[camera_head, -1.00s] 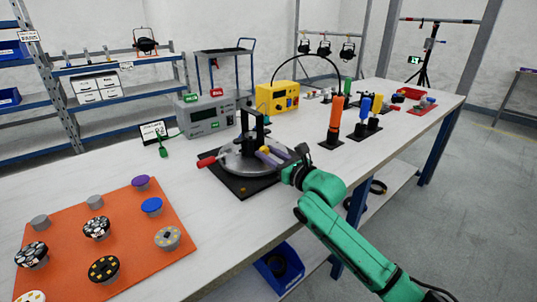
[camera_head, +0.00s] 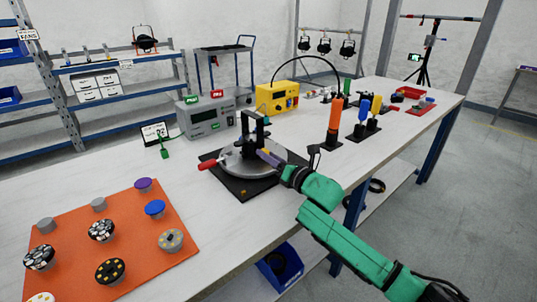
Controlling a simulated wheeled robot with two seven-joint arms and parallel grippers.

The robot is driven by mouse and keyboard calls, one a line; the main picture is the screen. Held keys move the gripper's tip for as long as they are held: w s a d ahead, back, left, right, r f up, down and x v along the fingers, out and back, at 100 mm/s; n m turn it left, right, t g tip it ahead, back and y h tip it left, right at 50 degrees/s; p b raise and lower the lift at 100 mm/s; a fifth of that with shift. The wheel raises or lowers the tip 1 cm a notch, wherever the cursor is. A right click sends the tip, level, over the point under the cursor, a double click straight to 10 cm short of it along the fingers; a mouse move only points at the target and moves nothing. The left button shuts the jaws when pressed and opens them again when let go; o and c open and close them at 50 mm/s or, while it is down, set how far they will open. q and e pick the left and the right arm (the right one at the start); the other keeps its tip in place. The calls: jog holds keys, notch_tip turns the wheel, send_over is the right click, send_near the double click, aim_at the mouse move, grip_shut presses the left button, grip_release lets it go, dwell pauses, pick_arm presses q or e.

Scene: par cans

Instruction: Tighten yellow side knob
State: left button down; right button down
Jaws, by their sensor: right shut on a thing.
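A black upright fixture (camera_head: 250,131) stands on a round silver plate (camera_head: 235,164) over a black square base (camera_head: 246,188). A red knob (camera_head: 207,165) sticks out at its left side. The yellow side knob (camera_head: 261,153) is at the right side of the fixture, mostly hidden by my gripper. My right gripper (camera_head: 268,158) reaches in from the lower right and is shut on the yellow knob. The exact finger contact is too small to make out. My left gripper is not in view.
An orange mat (camera_head: 70,275) with several round knob-like parts lies at front left. A grey box (camera_head: 208,118) and a yellow box (camera_head: 278,97) stand behind the fixture. Upright orange (camera_head: 335,115) and blue (camera_head: 364,108) handles stand to the right. The white tabletop between is clear.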

jog(key=shift+f+m, duration=0.1)
jog(key=shift+m, duration=0.3)
jog(key=c, duration=0.5)
grip_release()
